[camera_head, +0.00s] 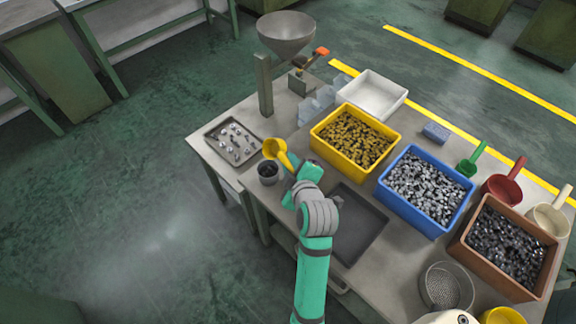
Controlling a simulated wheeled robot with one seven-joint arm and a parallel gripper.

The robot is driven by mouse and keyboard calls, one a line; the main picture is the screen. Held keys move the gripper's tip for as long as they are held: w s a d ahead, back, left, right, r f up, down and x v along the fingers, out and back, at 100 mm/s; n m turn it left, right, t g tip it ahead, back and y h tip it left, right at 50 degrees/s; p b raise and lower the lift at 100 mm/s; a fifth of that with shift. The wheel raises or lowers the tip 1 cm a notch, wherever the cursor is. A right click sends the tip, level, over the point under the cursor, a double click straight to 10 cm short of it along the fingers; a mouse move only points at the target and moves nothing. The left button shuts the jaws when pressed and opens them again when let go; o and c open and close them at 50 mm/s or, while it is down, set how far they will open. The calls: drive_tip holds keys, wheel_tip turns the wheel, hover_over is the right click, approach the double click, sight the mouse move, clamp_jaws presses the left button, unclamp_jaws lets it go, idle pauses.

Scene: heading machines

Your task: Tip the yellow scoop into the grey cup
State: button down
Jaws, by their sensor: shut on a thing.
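The yellow scoop (275,147) is held at the end of my green arm, near the left side of the table. Its bowl is just above and slightly right of the grey cup (267,178), and it looks tilted. The grey cup stands upright at the table's front left and has dark contents. My gripper (291,165) is shut on the scoop's handle; its fingertips are mostly hidden by the arm. I cannot tell whether anything is still in the scoop's bowl.
A tray with small parts (232,141) lies behind the cup, to the left. A yellow bin (326,146), a blue bin (432,231) and a brown bin (501,285) stand to the right. A grey funnel (287,42) rises at the back. A dark flat tray (352,228) lies right of my arm.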

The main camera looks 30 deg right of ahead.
drive_tip(key=r+m+g+y, duration=0.1)
drive_tip(key=y, duration=0.1)
drive_tip(key=d+r+m+g+y, duration=0.1)
drive_tip(key=y, duration=0.1)
drive_tip(key=d+m+g+y, duration=0.1)
drive_tip(key=m+y, duration=0.1)
drive_tip(key=shift+w+r+g, duration=0.35)
drive_tip(key=shift+r+g, duration=0.05)
idle(0.3)
drive_tip(key=shift+a, duration=0.15)
drive_tip(key=shift+s, duration=0.1)
